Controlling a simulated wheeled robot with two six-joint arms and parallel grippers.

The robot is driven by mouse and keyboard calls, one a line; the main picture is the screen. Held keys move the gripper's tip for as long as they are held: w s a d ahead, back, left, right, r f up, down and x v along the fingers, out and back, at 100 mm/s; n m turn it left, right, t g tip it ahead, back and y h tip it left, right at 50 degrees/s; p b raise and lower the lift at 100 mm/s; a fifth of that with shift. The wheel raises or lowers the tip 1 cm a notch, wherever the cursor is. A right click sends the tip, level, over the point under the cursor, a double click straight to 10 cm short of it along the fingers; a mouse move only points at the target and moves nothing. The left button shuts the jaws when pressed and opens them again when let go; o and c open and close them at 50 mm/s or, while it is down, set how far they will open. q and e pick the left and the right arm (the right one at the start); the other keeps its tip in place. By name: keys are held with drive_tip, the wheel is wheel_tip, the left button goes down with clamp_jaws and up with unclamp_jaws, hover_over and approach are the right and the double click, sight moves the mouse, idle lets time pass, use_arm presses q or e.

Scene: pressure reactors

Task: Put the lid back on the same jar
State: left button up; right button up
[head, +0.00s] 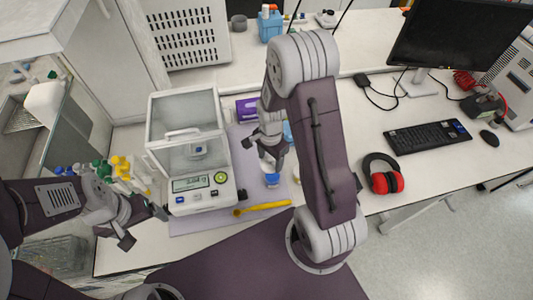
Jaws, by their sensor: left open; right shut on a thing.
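My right gripper (270,160) is over the lilac mat, to the right of the balance. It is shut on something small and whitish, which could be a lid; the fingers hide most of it. A small blue-and-white jar (272,180) is directly below these fingertips; whether they touch it I cannot tell. Another small pale container with a blue band (198,151) is on the pan inside the balance (186,195). My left gripper (137,225) is open and empty at lower left, in front of the bottles.
Several bottles with green, yellow and blue caps (121,168) stand left of the balance. A yellow spatula-like tool (262,207) lies on the lilac mat (200,222). A purple box (246,110) is behind. Headphones (383,174) and a keyboard (428,136) are to the right.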

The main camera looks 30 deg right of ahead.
sight(272, 170)
drive_tip(key=shift+s+d+r, duration=0.1)
drive_tip(key=shift+s+d, duration=0.25)
drive_tip(key=shift+s, duration=0.2)
drive_tip(key=shift+s+d+r, duration=0.1)
drive_tip(key=shift+s+d, duration=0.2)
drive_tip(key=shift+s, duration=0.25)
drive_tip(key=shift+f+b, duration=0.3)
drive_tip(key=shift+b, duration=0.1)
drive_tip(key=w+f+b, duration=0.1)
drive_tip(key=w+a+f+b, duration=0.1)
drive_tip(key=f, duration=0.1)
drive_tip(key=b, duration=0.1)
drive_tip(key=f, duration=0.1)
drive_tip(key=s+f+b, duration=0.1)
drive_tip(key=shift+s+d+f+b, duration=0.1)
drive_tip(key=shift+d+f+b, duration=0.1)
drive_tip(key=shift+d+b, duration=0.15)
drive_tip(key=shift+w+a+f, duration=0.25)
drive_tip(key=shift+w+f, duration=0.05)
drive_tip(key=shift+f, duration=0.05)
use_arm(q)
drive_tip(key=f, duration=0.3)
drive_tip(key=s+f, duration=0.1)
drive_tip(key=f, duration=0.1)
drive_tip(key=shift+s+d+f, duration=0.1)
drive_tip(key=shift+d+f, duration=0.05)
drive_tip(key=shift+d, duration=0.2)
